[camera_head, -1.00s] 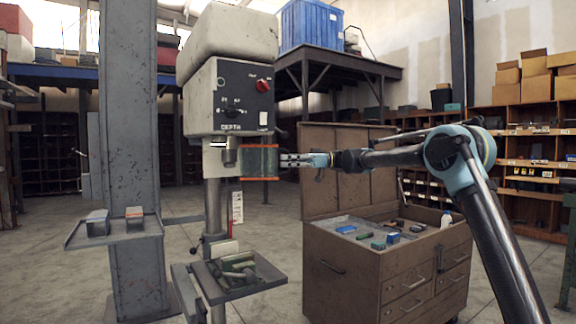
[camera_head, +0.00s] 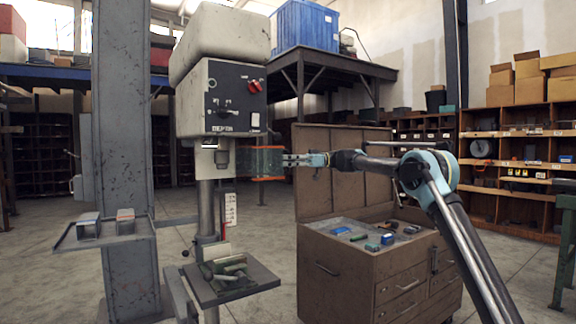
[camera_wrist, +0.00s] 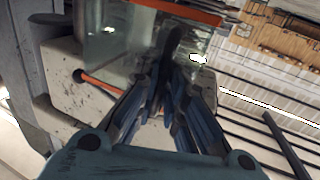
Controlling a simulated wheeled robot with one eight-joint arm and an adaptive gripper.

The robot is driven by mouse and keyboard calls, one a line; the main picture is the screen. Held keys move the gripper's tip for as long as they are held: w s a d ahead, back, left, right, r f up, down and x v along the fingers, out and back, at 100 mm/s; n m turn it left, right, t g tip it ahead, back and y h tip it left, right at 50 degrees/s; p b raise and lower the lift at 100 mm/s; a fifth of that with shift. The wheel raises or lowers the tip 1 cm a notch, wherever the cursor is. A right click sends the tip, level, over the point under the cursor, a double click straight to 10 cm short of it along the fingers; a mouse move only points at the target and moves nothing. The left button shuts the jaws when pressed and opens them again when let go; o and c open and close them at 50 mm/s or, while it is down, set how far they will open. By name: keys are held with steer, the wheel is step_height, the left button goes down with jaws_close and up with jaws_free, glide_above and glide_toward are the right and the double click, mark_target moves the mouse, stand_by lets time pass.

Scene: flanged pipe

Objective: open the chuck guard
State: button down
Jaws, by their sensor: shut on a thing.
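The chuck guard (camera_head: 262,161) is a see-through greenish panel with an orange edge, on the drill press (camera_head: 221,110) below its head. It stands out to the right of the chuck (camera_head: 222,158). My gripper (camera_head: 288,160) reaches in from the right and is shut on the guard's right edge. In the wrist view the clear guard (camera_wrist: 110,50) with its orange strip fills the upper middle. My gripper's fingers (camera_wrist: 170,95) close together at the panel's edge there. The exact contact is partly hidden by the fingers.
A brown tool cabinet (camera_head: 340,268) with its lid up and small items on top stands below my arm. The drill table (camera_head: 235,285) carries a vise. A grey column (camera_head: 124,110) with a small tray (camera_head: 80,238) stands at left. Open floor lies around them.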

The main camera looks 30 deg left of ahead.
steer(key=shift+w+d, duration=0.1)
steer(key=shift+w, duration=0.1)
steer(key=c, duration=1.7)
jaws_free()
steer(key=shift+r, duration=0.1)
steer(key=v, duration=1.2)
